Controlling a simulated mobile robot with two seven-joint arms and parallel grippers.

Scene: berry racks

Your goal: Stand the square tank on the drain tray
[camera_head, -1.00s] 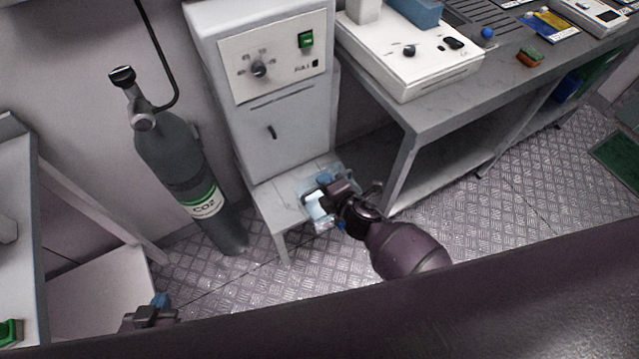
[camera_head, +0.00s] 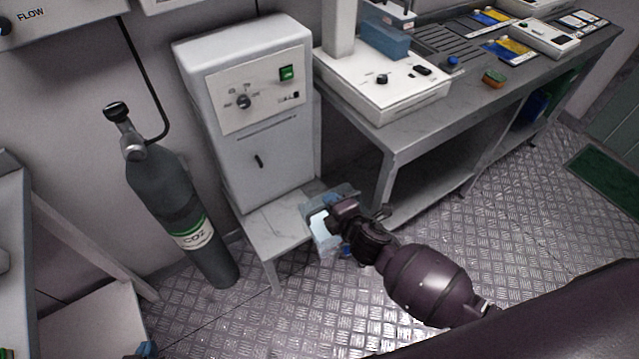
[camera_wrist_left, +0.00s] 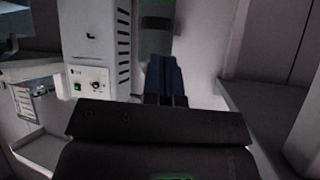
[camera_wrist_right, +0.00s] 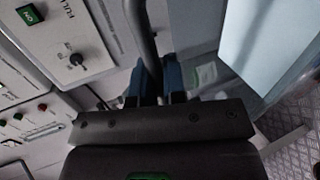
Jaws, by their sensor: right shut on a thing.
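The square tank (camera_head: 325,236) is clear and bluish with a pale block inside, in the head view at the right edge of the low shelf. My right gripper (camera_head: 338,212) is shut at its upper side. In the right wrist view the tank (camera_wrist_right: 270,45) fills the upper right, and a dark curved bar runs down between the blue fingertips (camera_wrist_right: 154,82). A dark slotted tray, apparently the drain tray (camera_head: 446,62), lies on the bench behind the white device. My left gripper (camera_head: 146,349) barely shows at the bottom left; its blue fingers (camera_wrist_left: 166,80) are together and empty.
A grey cabinet (camera_head: 255,120) stands on the low shelf (camera_head: 265,232), with a CO2 cylinder (camera_head: 180,210) to its left. The white device (camera_head: 385,85) occupies the bench's (camera_head: 400,135) near left end. The patterned floor (camera_head: 480,225) in front of the bench is clear.

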